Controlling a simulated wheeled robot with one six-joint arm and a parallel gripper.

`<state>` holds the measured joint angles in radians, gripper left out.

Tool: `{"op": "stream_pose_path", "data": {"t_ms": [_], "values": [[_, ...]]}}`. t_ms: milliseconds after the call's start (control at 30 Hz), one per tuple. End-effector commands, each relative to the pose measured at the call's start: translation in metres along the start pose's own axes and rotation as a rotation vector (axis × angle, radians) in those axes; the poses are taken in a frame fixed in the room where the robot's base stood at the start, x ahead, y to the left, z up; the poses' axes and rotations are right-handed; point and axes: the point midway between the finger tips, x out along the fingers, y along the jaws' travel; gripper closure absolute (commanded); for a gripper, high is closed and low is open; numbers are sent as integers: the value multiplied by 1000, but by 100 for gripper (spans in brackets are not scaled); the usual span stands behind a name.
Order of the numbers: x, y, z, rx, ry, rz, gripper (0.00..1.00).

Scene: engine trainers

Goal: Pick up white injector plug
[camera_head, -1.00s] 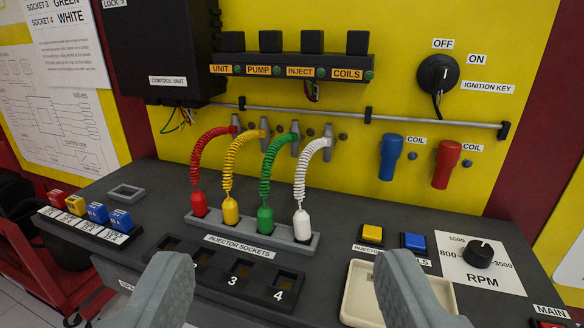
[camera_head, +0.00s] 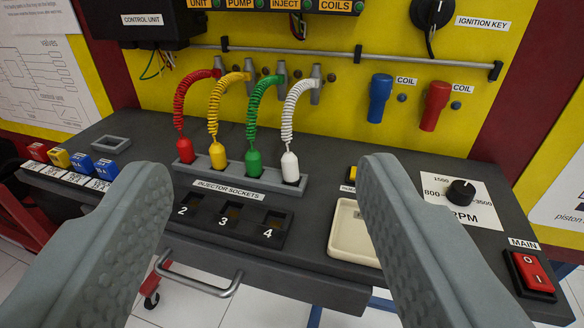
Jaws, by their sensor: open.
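The white injector plug (camera_head: 290,167) stands upright at the right end of the grey holder (camera_head: 239,180), with its white coiled cord rising to the rail on the yellow panel. The green plug (camera_head: 253,161), yellow plug (camera_head: 217,155) and red plug (camera_head: 185,149) stand to its left in the same holder. My gripper (camera_head: 265,180) is open and empty, its two grey fingers spread wide in the foreground. The white plug shows in the gap between the fingertips, beyond them and nearer the right one.
The numbered injector sockets (camera_head: 232,217) lie in front of the holder; the left end is hidden by my left finger. A cream tray (camera_head: 350,238) sits to the right. The RPM knob (camera_head: 461,192) and red main switch (camera_head: 531,272) are farther right.

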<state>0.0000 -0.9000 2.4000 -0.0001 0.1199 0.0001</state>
Motion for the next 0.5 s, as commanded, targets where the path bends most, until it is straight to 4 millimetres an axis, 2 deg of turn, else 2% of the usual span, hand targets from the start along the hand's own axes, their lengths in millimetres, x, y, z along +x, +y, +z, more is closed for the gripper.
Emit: {"op": "stream_pose_path", "data": {"t_ms": [267, 367, 500], "values": [[0, 0, 0, 0, 0, 0, 42], [1, 0, 0, 4, -2, 0, 52], [12, 2, -2, 81, -49, 9, 52]]}}
